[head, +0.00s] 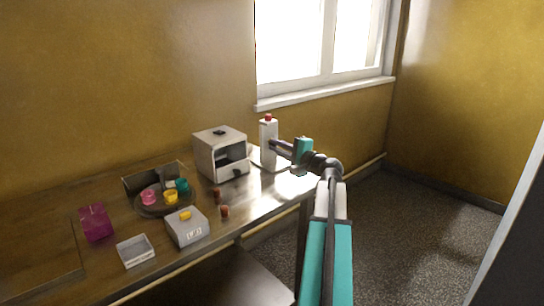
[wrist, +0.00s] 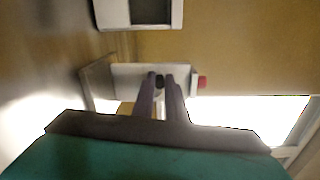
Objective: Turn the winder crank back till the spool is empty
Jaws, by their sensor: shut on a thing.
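The winder looks like a white upright post (head: 268,133) with a red cap (head: 268,116), at the far right end of the table. In the wrist view the white post (wrist: 125,76) lies sideways with the red cap (wrist: 202,82) to the right. My gripper (head: 274,145) reaches the post's right side. In the wrist view my gripper (wrist: 160,80) has its two dark fingers close together in front of the post. They are shut on a small dark crank knob (wrist: 159,82), mostly hidden between the fingertips. I cannot make out the spool or any thread.
A white box with an open front (head: 220,152) stands left of the winder. Further left are a round tray (head: 150,211) with coloured pieces, a grey box (head: 187,228), a small open tray (head: 136,251) and a magenta box (head: 96,223). Small brown pieces (head: 225,211) lie near the front edge.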

